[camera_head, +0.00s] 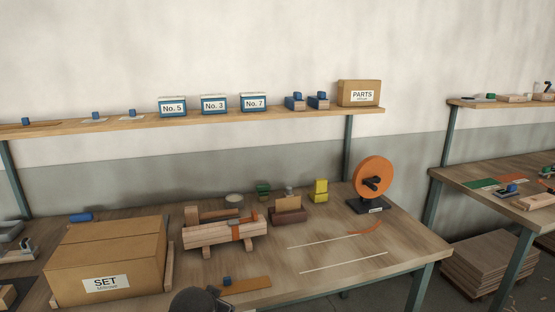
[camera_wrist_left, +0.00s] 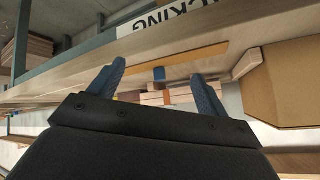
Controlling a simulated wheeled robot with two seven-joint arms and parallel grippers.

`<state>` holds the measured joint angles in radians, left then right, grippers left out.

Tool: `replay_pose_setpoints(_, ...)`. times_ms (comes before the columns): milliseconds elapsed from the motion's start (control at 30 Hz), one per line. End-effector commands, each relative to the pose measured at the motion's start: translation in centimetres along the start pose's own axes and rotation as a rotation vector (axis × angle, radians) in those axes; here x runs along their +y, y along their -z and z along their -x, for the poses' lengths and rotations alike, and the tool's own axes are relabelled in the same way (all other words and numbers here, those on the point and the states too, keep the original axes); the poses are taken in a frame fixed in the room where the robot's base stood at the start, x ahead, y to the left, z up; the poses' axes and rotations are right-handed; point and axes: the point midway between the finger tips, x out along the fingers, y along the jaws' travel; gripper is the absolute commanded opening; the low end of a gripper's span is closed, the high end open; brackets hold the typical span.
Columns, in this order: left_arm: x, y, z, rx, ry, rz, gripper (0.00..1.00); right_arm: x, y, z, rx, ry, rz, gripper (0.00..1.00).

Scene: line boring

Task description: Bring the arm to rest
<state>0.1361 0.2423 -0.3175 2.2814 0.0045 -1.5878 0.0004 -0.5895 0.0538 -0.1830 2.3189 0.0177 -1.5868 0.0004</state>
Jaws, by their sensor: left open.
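My left gripper (camera_wrist_left: 158,72) shows in the left wrist view with its two blue fingers spread apart and nothing between them. Beyond the fingers are the edge of the workbench (camera_wrist_left: 60,80), a flat orange-brown strip (camera_wrist_left: 180,62) and a small blue knob (camera_wrist_left: 158,74). In the head view a dark rounded part of my own arm (camera_head: 195,300) rises at the bottom edge, in front of the bench. Its fingers cannot be made out there. My right gripper is in neither view.
The bench carries a cardboard SET box (camera_head: 105,262), a wooden clamped block (camera_head: 225,234), a brown block (camera_head: 287,216), a yellow block (camera_head: 320,190) and an orange wheel on a stand (camera_head: 373,178). A shelf (camera_head: 140,123) runs behind.

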Motion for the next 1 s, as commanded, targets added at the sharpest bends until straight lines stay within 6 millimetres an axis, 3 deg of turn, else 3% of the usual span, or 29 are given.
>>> replay_pose_setpoints(33,0.9,-1.9,-0.2,-0.025,-0.023,0.020,0.77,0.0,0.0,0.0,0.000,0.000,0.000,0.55)
replay_pose_setpoints(567,8.2,-21.0,-0.3,-0.301,-0.152,0.184,0.77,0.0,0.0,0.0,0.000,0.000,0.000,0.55)
replay_pose_setpoints(800,12.6,-30.0,1.3,-0.448,-0.208,0.233,0.77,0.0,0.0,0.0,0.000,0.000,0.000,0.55)
replay_pose_setpoints(1000,15.9,-36.2,3.5,-0.554,-0.249,0.252,0.77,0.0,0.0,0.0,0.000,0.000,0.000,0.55)
